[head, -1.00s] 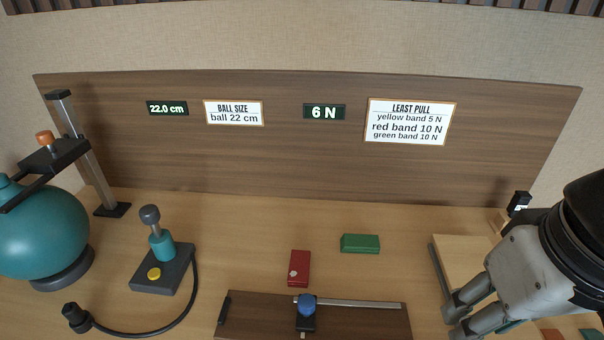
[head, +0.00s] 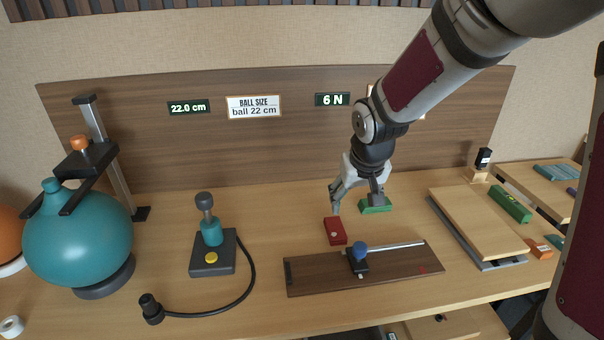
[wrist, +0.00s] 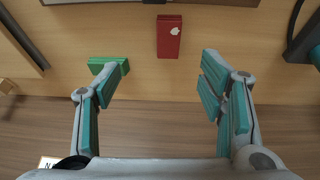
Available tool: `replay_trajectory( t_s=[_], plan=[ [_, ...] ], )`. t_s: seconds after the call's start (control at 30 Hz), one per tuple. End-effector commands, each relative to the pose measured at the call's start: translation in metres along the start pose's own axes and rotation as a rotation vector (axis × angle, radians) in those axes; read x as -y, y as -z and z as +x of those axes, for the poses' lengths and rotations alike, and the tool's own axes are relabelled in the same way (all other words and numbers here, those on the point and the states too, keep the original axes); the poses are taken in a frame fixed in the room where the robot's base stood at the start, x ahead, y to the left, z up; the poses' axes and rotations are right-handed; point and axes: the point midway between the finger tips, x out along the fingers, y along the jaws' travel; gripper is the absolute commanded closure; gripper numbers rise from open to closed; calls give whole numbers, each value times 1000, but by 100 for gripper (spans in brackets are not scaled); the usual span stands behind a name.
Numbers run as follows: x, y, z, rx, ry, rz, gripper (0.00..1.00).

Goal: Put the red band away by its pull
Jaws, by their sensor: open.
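A red block (head: 335,231), which looks like the folded red band, lies on the desk behind the wooden pull board (head: 300,277). It has a pale mark on top. In the wrist view the red block (wrist: 169,40) is near the top centre, ahead of and between the fingers. A green block (head: 371,208) lies just behind and right of it, partly hidden by my gripper. My gripper (head: 357,204) is open and empty above the desk near both blocks. In the wrist view the green block (wrist: 100,63) is beside the left fingertip; contact cannot be told.
The pull board carries a blue knob (head: 360,249) on a rail. A display reads 6 N (head: 332,99); my arm hides most of the pull sign. A pump (head: 212,255) with a hose and a teal ball (head: 78,240) stand left. A raised wooden board (head: 480,220) is right. An open drawer (head: 460,325) is below.

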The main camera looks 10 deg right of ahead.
Motion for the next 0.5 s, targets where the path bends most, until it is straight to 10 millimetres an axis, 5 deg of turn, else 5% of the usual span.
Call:
replay_trajectory(
  t_s=[0.1, 0.5],
  plan=[
    [5, 12, 28, -11, 25, 5, 37],
    [12, 20, 88, -22, 45, 7, 37]
  ],
)
